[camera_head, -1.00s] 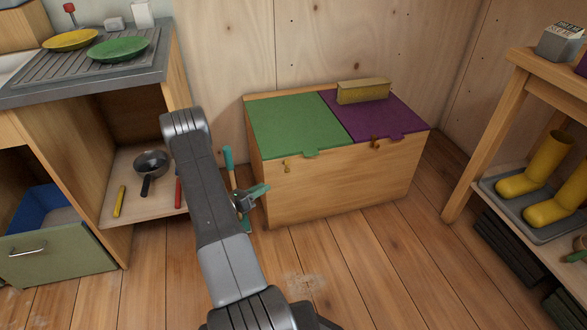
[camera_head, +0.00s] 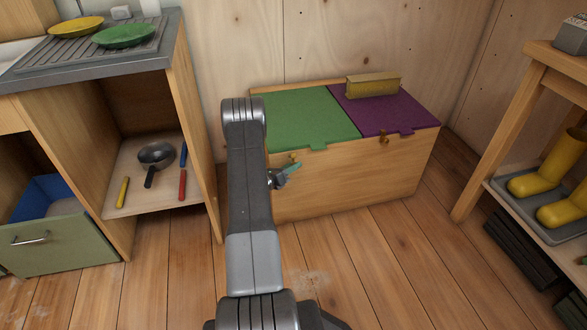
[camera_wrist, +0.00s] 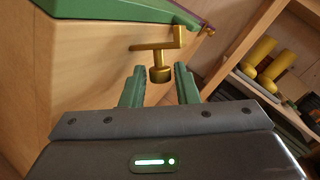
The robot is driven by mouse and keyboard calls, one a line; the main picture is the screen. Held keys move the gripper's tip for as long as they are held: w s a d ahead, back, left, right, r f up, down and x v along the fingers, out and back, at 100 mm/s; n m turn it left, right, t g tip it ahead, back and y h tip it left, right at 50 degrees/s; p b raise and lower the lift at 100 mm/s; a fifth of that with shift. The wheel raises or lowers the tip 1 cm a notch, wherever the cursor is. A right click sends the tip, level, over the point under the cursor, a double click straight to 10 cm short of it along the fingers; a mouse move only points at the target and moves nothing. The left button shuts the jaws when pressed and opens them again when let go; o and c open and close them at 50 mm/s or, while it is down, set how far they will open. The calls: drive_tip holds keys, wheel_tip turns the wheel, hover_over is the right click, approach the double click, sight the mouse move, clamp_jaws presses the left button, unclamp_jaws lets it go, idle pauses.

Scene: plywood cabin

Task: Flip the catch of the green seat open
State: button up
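The green seat (camera_head: 303,117) is the left lid of a plywood bench box, lying flat and closed. Its edge also shows at the top of the wrist view (camera_wrist: 120,9). Its brass catch (camera_wrist: 160,60) is on the box front just below the lid, with an arm lying sideways and a round knob hanging below. In the head view the catch (camera_head: 294,159) is small and close to my arm. My gripper (camera_wrist: 159,78) is open, with its green fingers apart on either side of the knob and nothing visibly gripped. In the head view my arm partly hides the gripper (camera_head: 295,168).
The purple seat (camera_head: 388,112) is the right lid, with a yellow block (camera_head: 373,85) on it and its own brass catch (camera_head: 383,138). A shelf with yellow boots (camera_head: 541,172) stands right. A kitchen unit with a pan (camera_head: 156,156) stands left. Floor in front is clear.

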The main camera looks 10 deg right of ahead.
drive_tip(key=shift+w+d, duration=0.2)
drive_tip(key=shift+d, duration=0.2)
drive_tip(key=shift+c, duration=0.2)
clamp_jaws()
drive_tip(key=shift+f+b, duration=0.2)
drive_tip(key=shift+b, duration=0.4)
drive_tip(key=shift+w+m+b, duration=0.1)
drive_tip(key=shift+m+b, duration=0.35)
drive_tip(key=shift+m, duration=0.05)
drive_tip(key=shift+o, duration=0.2)
unclamp_jaws()
